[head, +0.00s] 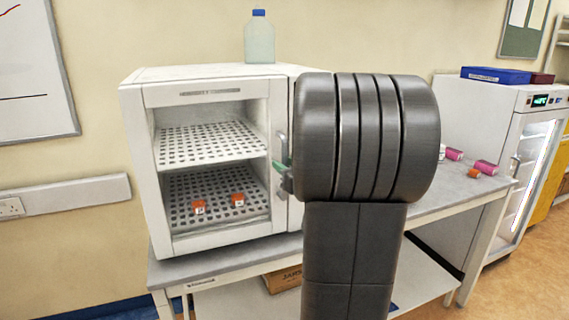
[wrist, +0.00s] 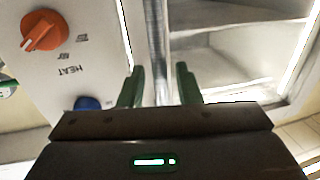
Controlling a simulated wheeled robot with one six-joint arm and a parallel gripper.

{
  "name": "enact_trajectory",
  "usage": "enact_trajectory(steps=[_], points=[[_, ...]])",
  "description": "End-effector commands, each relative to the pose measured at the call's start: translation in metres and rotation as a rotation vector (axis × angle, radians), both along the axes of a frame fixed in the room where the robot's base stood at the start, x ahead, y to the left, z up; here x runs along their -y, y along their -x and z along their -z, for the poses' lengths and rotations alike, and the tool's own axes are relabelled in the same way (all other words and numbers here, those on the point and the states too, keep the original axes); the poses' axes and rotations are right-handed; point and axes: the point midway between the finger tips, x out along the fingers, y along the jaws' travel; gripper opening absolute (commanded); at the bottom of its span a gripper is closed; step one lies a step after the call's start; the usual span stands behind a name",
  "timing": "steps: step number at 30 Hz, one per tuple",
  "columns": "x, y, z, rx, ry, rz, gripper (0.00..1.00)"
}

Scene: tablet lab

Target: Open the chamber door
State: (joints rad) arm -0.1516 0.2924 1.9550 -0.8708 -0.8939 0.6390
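The white chamber (head: 205,247) stands on the bench. Its windowed door (head: 210,93) looks shut, and perforated shelves show through it. The upright metal door handle (head: 283,148) is at the door's right edge; it also shows in the wrist view (wrist: 157,40). My gripper (head: 281,167) is at the lower part of the handle, mostly hidden behind my arm in the head view. In the wrist view, the green fingers of my gripper (wrist: 160,88) stand on either side of the handle, with a small gap showing to each. The gripper looks open around it.
An orange knob (wrist: 44,31) and a blue button (wrist: 87,103) are on the panel beside the handle. Two orange-topped items (head: 238,200) sit inside. A bottle (head: 259,40) stands on top. Pink-capped items (head: 485,167) lie on the bench at right.

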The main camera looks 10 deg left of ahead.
Motion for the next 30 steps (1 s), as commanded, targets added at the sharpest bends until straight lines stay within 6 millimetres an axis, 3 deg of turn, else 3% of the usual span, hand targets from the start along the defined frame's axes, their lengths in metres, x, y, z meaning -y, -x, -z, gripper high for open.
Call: enact_trajectory(steps=[13, 18, 30], points=[[-0.0082, -0.0078, 0.0001, 0.000, 0.000, 0.000, 0.31], [-0.0081, -0.0077, 0.0000, 0.000, 0.000, 0.000, 0.00], [-0.0064, -0.0020, -0.0007, 0.005, -0.001, 0.017, 0.00]])
